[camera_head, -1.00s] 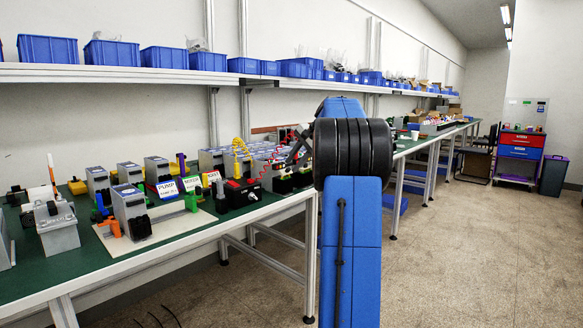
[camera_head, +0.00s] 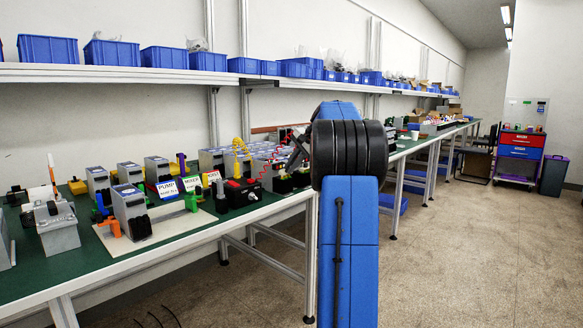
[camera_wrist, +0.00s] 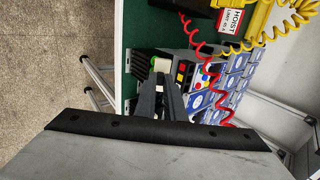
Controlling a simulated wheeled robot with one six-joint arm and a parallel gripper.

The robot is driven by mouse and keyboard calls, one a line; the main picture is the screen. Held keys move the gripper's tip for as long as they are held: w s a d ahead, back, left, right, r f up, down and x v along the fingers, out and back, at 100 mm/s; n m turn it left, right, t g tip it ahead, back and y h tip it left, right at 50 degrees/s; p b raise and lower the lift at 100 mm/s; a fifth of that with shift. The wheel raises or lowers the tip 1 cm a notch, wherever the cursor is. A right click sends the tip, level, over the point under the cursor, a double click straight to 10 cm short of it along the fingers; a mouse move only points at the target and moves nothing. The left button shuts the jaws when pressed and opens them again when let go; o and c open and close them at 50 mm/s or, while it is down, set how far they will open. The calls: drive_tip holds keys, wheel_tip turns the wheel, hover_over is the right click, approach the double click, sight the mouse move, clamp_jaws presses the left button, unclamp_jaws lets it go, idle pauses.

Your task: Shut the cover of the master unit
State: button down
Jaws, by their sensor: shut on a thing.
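My gripper (camera_wrist: 163,80) is over the bench in the wrist view, its dark fingers closed around a small pale piece (camera_wrist: 161,65). Beside it is a unit face with yellow, red and blue buttons (camera_wrist: 185,74). I cannot tell for sure which unit is the master unit, nor whether the pale piece belongs to its cover; the fingers hide much of that spot. In the head view my gripper (camera_head: 298,155) is small and dark, at the right end of the grey units, partly hidden by my own arm.
Blue-faced grey units (camera_wrist: 222,85) stand packed beside the gripper. A red coiled cord (camera_wrist: 203,50) and a yellow coiled cord (camera_wrist: 275,30) hang close by, near the HOIST sign (camera_wrist: 232,20). The bench edge (camera_wrist: 118,60) and open floor (camera_wrist: 50,60) lie left in the wrist view.

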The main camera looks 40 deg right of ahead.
drive_tip(key=shift+w, duration=0.1)
drive_tip(key=g, duration=0.1)
drive_tip(key=w+g, duration=0.1)
drive_tip(key=g, duration=0.1)
drive_tip(key=shift+w+r, duration=0.15)
drive_tip(key=shift+w, duration=0.05)
drive_tip(key=shift+w+a+g+h, duration=0.15)
drive_tip(key=shift+w+g, duration=0.2)
drive_tip(key=shift+g, duration=0.8)
drive_tip(key=shift+w+d+g+h, duration=0.15)
drive_tip(key=shift+w+g, duration=0.15)
drive_tip(key=shift+g, duration=0.85)
drive_tip(key=shift+a, duration=0.1)
drive_tip(key=c, duration=1.8)
unclamp_jaws()
drive_tip(key=shift+c, duration=0.2)
